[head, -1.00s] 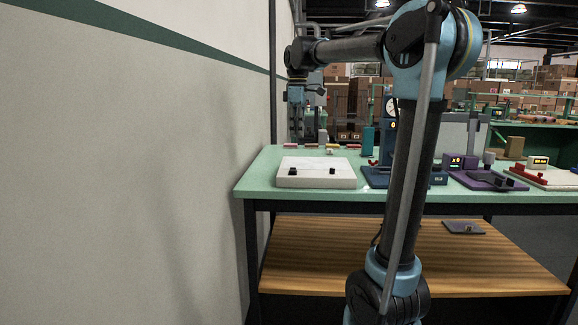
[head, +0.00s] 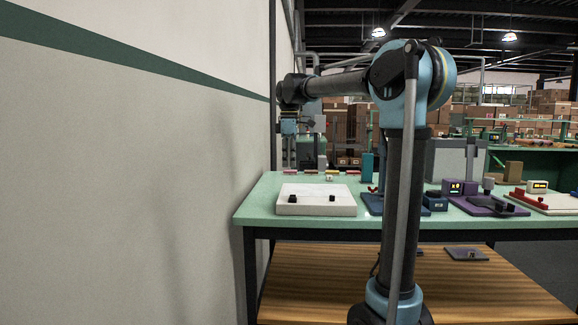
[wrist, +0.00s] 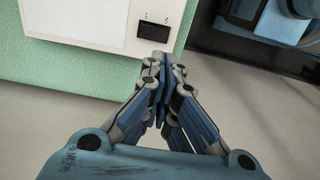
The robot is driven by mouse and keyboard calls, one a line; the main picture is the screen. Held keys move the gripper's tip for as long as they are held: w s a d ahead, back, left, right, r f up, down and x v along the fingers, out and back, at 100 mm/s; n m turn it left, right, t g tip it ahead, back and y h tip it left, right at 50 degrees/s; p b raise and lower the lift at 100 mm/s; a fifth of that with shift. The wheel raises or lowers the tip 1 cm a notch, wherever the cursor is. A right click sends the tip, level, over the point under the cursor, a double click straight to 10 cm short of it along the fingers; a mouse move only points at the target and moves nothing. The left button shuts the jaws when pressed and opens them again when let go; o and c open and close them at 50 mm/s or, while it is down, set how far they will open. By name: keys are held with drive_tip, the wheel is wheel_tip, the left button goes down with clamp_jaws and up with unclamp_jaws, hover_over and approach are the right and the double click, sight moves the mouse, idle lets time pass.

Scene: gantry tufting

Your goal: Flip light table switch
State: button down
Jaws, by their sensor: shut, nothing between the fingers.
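The light table is a low white box (head: 315,208) at the left of the green workbench in the head view, with two small black parts on its top. The wrist view shows part of the light table (wrist: 85,33), with a lighter panel and a black switch block (wrist: 153,31) near its edge. My gripper (wrist: 161,62) is shut and empty. Its fingertips appear just below the switch block in that view; I cannot tell whether they touch it. In the head view my gripper (head: 289,127) is small and its fingertips are unclear.
The green workbench (head: 262,211) stands against a pale wall (head: 130,190) on the left. A blue device (head: 435,201), a purple device (head: 487,204) and a white-topped board (head: 545,201) stand to the right. A wooden shelf (head: 330,290) lies below.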

sight(293, 197)
wheel_tip(293, 197, down, 11)
drive_tip(key=shift+f, duration=0.2)
idle(0.3)
drive_tip(key=shift+s, duration=0.1)
drive_tip(key=shift+f+t, duration=0.25)
drive_tip(key=shift+t, duration=0.05)
idle(0.4)
drive_tip(key=shift+w+r, duration=0.3)
drive_tip(key=shift+w, duration=0.4)
drive_tip(key=shift+r, duration=0.1)
